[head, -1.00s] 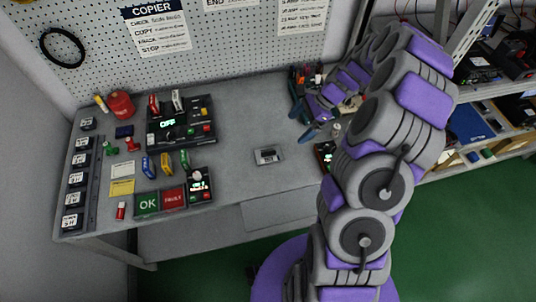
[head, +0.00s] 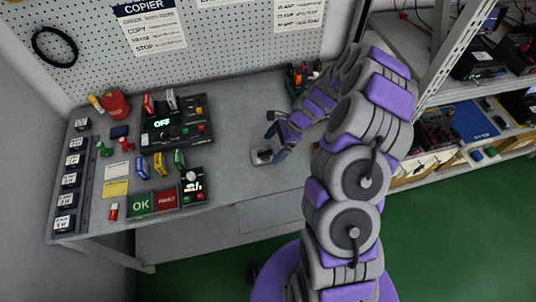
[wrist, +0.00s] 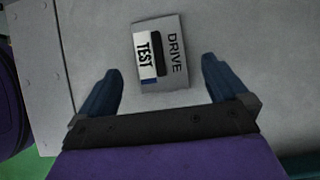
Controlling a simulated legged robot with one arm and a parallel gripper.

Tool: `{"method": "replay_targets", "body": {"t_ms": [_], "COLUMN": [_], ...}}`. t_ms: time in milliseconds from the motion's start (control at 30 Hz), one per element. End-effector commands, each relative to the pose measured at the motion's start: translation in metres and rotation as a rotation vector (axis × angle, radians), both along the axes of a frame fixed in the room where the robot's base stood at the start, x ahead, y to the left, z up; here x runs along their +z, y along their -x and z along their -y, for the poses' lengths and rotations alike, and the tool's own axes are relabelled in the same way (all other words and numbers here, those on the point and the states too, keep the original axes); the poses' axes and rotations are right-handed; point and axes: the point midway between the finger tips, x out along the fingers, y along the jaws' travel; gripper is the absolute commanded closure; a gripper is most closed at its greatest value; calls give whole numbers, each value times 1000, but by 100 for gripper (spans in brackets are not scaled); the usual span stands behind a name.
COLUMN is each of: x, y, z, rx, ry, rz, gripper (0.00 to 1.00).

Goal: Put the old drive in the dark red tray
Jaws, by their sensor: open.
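A small grey drive (head: 262,156) lies flat on the grey bench. In the wrist view the drive (wrist: 172,72) reads "TEST" and "DRIVE", with a dark bar across its middle. My gripper (head: 275,143) is close to the drive and partly hides it in the head view. In the wrist view my gripper (wrist: 161,66) has its blue fingers spread wide with nothing between them; the drive shows beyond and between the tips. A dark red area marked "FAULT" (head: 167,198) lies at the bench's front left, beside a green "OK" area (head: 141,204).
A black copier unit (head: 177,125) with bright switches stands behind the red area. Bare bench lies between the drive and these.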

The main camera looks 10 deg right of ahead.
Motion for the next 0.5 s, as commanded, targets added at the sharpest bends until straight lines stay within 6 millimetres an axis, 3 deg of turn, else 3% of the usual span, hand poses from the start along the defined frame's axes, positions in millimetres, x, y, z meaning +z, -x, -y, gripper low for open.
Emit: {"method": "replay_targets", "body": {"t_ms": [167,400,500], "x": [-20,-21,-21], "y": [0,-1,-1], "z": [-18,-14,-12], "rx": [3,1,1], "ry": [4,0,-2], "rz": [-1,1,1], "gripper": [0,0,10]}}
